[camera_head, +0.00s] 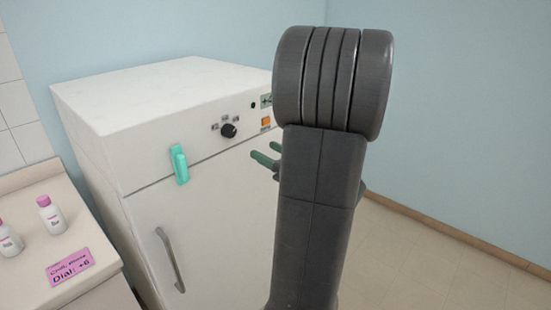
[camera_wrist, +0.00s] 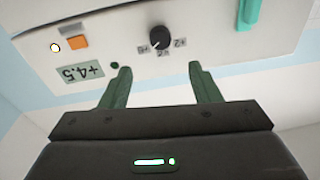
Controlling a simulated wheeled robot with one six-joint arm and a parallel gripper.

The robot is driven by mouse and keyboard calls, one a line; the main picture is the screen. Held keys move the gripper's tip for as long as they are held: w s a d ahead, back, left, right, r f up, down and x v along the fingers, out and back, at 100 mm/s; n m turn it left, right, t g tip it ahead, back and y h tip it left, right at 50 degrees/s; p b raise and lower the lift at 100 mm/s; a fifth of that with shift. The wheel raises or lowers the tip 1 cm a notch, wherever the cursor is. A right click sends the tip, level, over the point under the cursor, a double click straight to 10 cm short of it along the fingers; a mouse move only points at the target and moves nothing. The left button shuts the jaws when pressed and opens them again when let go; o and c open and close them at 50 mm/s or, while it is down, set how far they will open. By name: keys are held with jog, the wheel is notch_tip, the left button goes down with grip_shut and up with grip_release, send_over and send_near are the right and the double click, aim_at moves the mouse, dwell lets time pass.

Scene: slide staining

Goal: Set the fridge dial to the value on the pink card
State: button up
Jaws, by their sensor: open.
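The pink card (camera_head: 71,266) lies on the counter at the left and reads "Dial: +6". The white fridge (camera_head: 150,120) has a black round dial (camera_head: 228,130) on its upper front panel, with small labels around it too blurred to read. The dial also shows in the wrist view (camera_wrist: 159,38), where the picture is upside down. A greenish display (camera_wrist: 81,74) reads "+4.5"; in the head view my arm partly hides it. My gripper (camera_head: 264,152) has green fingers, open and empty, apart from the dial. In the wrist view the gripper (camera_wrist: 160,70) has the dial beyond and between its fingertips.
An orange button (camera_head: 265,121) sits right of the dial, and a teal latch (camera_head: 180,164) sits left of it. A grey door handle (camera_head: 170,260) is below. Two pink-capped bottles (camera_head: 50,214) stand on the counter (camera_head: 25,182). Bare floor (camera_head: 420,255) lies at the right.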

aim_at(232, 133)
jog(key=shift+v, duration=0.9)
jog(key=p+x, duration=0.2)
jog(key=x, duration=1.2)
jog(key=shift+d, duration=0.1)
